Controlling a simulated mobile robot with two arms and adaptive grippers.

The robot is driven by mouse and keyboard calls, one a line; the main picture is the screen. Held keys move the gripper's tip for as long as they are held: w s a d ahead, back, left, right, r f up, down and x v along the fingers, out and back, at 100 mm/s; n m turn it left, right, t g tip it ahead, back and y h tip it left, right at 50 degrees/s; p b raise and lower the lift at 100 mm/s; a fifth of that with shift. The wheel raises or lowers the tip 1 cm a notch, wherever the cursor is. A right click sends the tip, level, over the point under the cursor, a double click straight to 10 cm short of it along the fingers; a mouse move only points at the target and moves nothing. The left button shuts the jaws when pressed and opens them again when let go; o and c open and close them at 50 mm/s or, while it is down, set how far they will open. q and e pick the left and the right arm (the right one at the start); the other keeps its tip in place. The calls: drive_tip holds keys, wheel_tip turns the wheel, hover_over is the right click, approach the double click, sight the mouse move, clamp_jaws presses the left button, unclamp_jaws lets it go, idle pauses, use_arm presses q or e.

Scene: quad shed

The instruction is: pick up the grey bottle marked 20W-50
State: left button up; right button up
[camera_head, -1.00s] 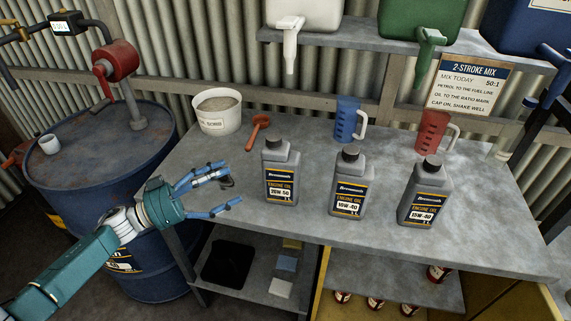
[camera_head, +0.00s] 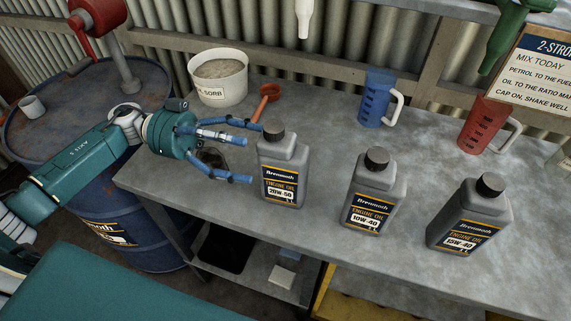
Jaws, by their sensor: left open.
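The grey bottle marked 20W-50 (camera_head: 283,172) stands upright on the grey bench, with a black cap and a dark label. It is the leftmost of three like bottles. My left gripper (camera_head: 254,154) is open, with its blue fingers pointing right at the bottle. The upper fingertip is near the bottle's shoulder and the lower one near its left side. I cannot tell whether either fingertip touches it. Nothing is held. My right gripper is not in view.
A 10W-40 bottle (camera_head: 373,194) and a 15W-40 bottle (camera_head: 470,216) stand to the right. Behind are a white tub (camera_head: 219,82), an orange scoop (camera_head: 264,100), a blue jug (camera_head: 376,100) and a red jug (camera_head: 484,127). A blue drum (camera_head: 110,207) stands left of the bench (camera_head: 225,193).

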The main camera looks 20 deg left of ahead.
use_arm(q)
approach(306, 181)
drive_tip(key=a+r, duration=0.1)
drive_tip(key=a, duration=0.1)
drive_tip(key=shift+s+f+p, duration=0.1)
drive_tip(key=shift+s+p, duration=0.25)
drive_tip(key=shift+p, duration=0.05)
drive_tip(key=shift+d, duration=0.6)
drive_tip(key=d+p, duration=0.2)
drive_tip(key=d, duration=0.3)
drive_tip(key=shift+w, duration=0.1)
drive_tip(key=shift+d, duration=0.5)
drive_tip(key=shift+a+f, duration=0.1)
drive_tip(key=c, duration=2)
drive_tip(key=shift+w+r, duration=0.15)
drive_tip(key=shift+r, duration=0.05)
drive_tip(key=shift+c, duration=0.2)
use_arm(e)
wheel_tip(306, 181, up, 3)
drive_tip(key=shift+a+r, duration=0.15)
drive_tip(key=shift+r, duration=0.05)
